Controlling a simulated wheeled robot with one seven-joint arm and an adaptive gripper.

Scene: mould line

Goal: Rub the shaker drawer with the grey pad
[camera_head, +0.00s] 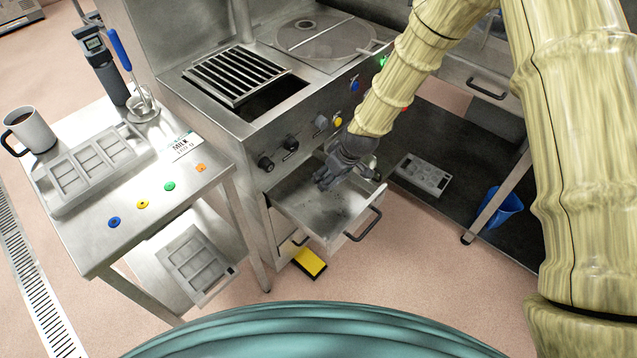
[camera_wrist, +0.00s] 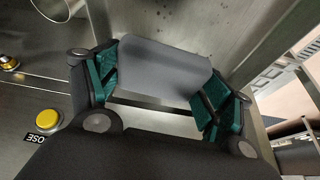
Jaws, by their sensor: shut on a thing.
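The shaker drawer (camera_head: 347,224) is pulled out from the front of the steel machine. It is an open metal tray with a black handle, and dark specks lie on its floor. The drawer floor with dark specks (camera_wrist: 190,22) shows beyond the pad. I cannot tell whether the pad touches the floor. In the head view the pad is hidden by the gripper.
Knobs and coloured buttons, including a yellow one (camera_wrist: 47,119), line the machine front above the drawer. A side table (camera_head: 105,255) with a mug and moulds stands left. A yellow and black block (camera_head: 310,262) lies below the drawer.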

